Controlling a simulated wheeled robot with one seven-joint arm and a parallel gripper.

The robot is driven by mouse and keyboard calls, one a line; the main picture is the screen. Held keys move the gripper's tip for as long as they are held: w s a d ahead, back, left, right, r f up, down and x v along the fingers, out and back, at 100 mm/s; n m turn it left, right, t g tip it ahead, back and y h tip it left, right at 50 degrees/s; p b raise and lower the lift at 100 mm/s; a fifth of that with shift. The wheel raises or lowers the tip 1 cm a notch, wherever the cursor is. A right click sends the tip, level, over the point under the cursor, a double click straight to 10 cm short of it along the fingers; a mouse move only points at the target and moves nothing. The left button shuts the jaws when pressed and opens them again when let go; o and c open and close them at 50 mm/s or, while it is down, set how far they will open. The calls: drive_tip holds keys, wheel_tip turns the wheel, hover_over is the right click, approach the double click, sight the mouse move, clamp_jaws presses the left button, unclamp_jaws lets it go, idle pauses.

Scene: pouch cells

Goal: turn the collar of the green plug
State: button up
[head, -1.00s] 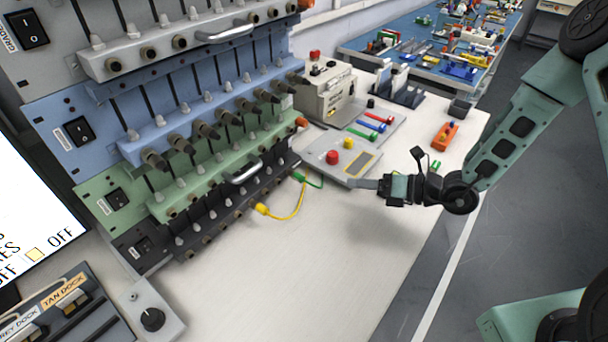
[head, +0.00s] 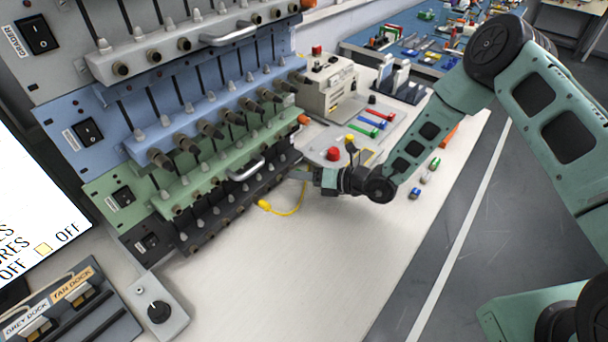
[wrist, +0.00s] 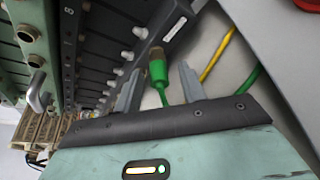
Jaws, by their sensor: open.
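The green plug (wrist: 158,72) shows in the wrist view, at the end of the dark unit's row of sockets. A brownish metal collar (wrist: 156,53) sits at its upper end, against the dark unit (wrist: 125,30). A green cable runs from its lower end. My gripper (wrist: 160,80) is open, with one finger on each side of the plug and visible gaps between. In the head view, my gripper (head: 316,177) is at the right end of the dark unit and hides the green plug.
A yellow plug (head: 264,205) with a yellow cable (head: 295,208) lies left of my gripper. A grey box with a red button (head: 333,154) stands just behind. A green handled unit (head: 170,207) rises above the dark one. The white table front is clear.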

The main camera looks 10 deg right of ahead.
clamp_jaws()
